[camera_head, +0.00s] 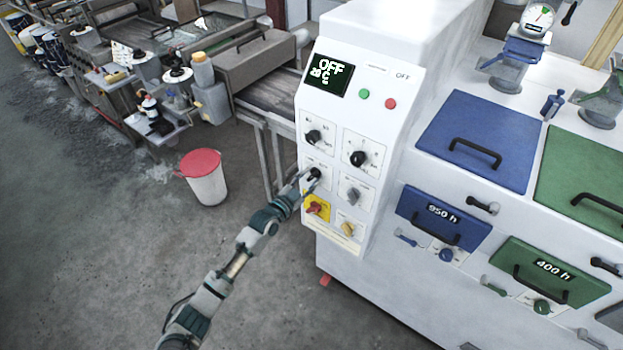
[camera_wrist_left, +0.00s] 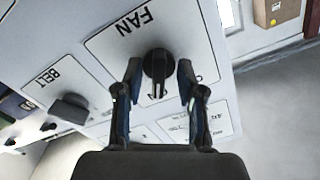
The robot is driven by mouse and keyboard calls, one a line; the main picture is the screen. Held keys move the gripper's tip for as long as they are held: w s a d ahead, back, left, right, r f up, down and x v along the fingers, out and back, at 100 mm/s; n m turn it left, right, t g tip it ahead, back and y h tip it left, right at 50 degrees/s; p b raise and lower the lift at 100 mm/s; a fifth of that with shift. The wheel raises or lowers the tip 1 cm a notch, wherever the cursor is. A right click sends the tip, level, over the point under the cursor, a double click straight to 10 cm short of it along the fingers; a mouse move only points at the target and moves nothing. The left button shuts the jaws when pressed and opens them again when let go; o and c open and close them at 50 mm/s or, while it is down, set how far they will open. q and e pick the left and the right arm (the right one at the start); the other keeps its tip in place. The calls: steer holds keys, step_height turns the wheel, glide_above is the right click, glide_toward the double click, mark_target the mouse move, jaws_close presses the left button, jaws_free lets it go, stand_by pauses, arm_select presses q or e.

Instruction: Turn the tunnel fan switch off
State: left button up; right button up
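The black fan switch knob (camera_wrist_left: 157,68) sits on a white plate (camera_wrist_left: 110,47) lettered FAN, upside down in the left wrist view. Its grip bar lies along the picture's vertical; the position marks are mostly hidden. My left gripper (camera_wrist_left: 159,82) is open, with one finger on each side of the knob and small gaps showing. In the head view, the left gripper (camera_head: 311,182) is at the dark knob (camera_head: 315,173) in the left column of the white control panel (camera_head: 333,128). My right gripper is not in view.
A BELT knob (camera_wrist_left: 70,108) is beside the fan plate. Near the gripper are a red knob on yellow (camera_head: 315,208) and a grey knob (camera_head: 353,194). The display (camera_head: 328,75) reads OFF. A red-lidded bin (camera_head: 203,177) stands on the floor to the left.

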arm_select(q)
steer(key=shift+a, duration=0.55)
steer(key=shift+d, duration=0.6)
steer(key=c, duration=0.6)
steer(key=shift+d, duration=0.45)
jaws_close()
steer(key=shift+a, duration=0.4)
steer(key=shift+d+n, duration=0.1)
steer(key=shift+n, duration=0.9)
steer(key=n+b, duration=0.1)
steer(key=n, duration=0.5)
steer(key=shift+n, duration=1.9)
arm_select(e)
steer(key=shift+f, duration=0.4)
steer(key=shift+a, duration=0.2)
